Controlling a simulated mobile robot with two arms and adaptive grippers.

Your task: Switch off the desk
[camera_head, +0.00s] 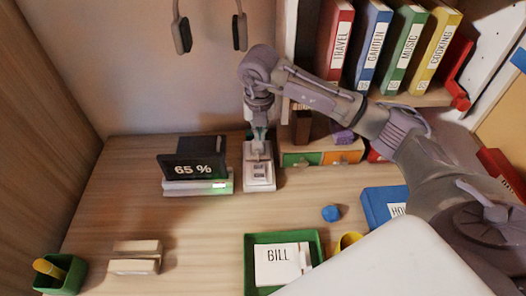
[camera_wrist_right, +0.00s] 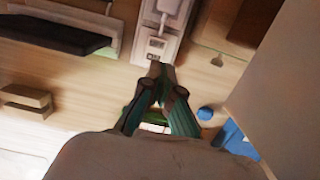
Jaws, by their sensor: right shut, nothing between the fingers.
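The desk (camera_head: 200,231) is light wood. A white power strip or switch box (camera_head: 259,181) stands near its back, and it also shows in the right wrist view (camera_wrist_right: 165,18). My right gripper (camera_head: 258,143) is shut and empty, pointing down over the back part of this white unit. In the right wrist view its fingertips (camera_wrist_right: 158,72) meet near the unit's end. I cannot tell whether they touch it. A dark screen reading 65 % (camera_head: 195,168) is lit, with a green light on its pale base. My left gripper is not in view.
Books (camera_head: 371,45) fill the right shelf above small drawers (camera_head: 338,156). A green tray (camera_head: 250,240) holds a BILL paper. The middle of the desk is clear.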

